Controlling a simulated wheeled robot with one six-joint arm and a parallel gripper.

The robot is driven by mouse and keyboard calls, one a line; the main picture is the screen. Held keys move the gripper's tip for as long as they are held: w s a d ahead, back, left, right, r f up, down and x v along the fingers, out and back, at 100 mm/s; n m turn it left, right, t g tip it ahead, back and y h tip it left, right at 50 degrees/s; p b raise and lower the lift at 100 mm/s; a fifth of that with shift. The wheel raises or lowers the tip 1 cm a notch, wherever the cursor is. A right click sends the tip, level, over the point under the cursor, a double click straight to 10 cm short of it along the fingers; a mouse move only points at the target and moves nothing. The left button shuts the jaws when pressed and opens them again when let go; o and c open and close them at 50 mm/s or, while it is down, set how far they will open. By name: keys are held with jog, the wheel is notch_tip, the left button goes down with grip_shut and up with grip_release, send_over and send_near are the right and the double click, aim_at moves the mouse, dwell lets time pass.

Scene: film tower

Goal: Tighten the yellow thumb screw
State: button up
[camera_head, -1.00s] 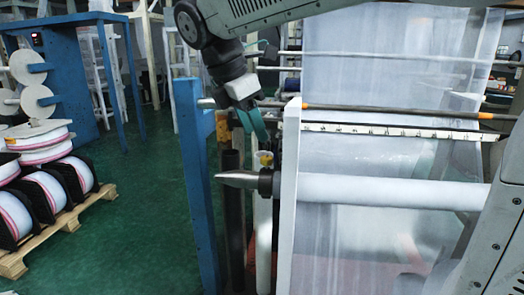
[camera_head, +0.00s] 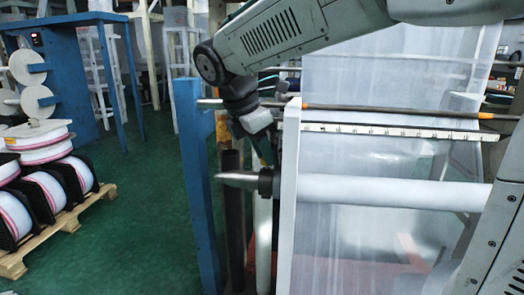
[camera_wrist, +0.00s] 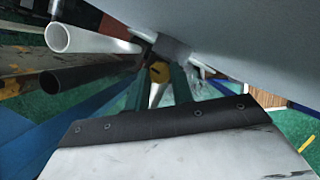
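The yellow thumb screw (camera_wrist: 158,72) shows in the wrist view as a small yellow head with a dark mark, close to the ends of my gripper's green fingers. In the head view it is hidden behind my gripper (camera_head: 269,153), which points down just above the dark collar (camera_head: 268,182) at the end of the white roller (camera_head: 385,190). In the wrist view my gripper (camera_wrist: 163,85) has its fingers near both sides of the screw. The picture is too dark and small to tell whether they touch it.
A white upright (camera_head: 289,200) stands right beside my gripper, and a blue post (camera_head: 197,180) stands to the left. A black tube (camera_head: 233,220) stands below. Film reels on a pallet (camera_head: 75,218) are at the left, with open green floor between.

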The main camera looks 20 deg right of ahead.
jog(key=shift+w+m+g, duration=0.15)
jog(key=shift+m+g, duration=0.25)
jog(key=shift+m, duration=0.4)
jog(key=o, duration=1)
jog(key=v, duration=0.8)
jog(key=shift+f, duration=0.1)
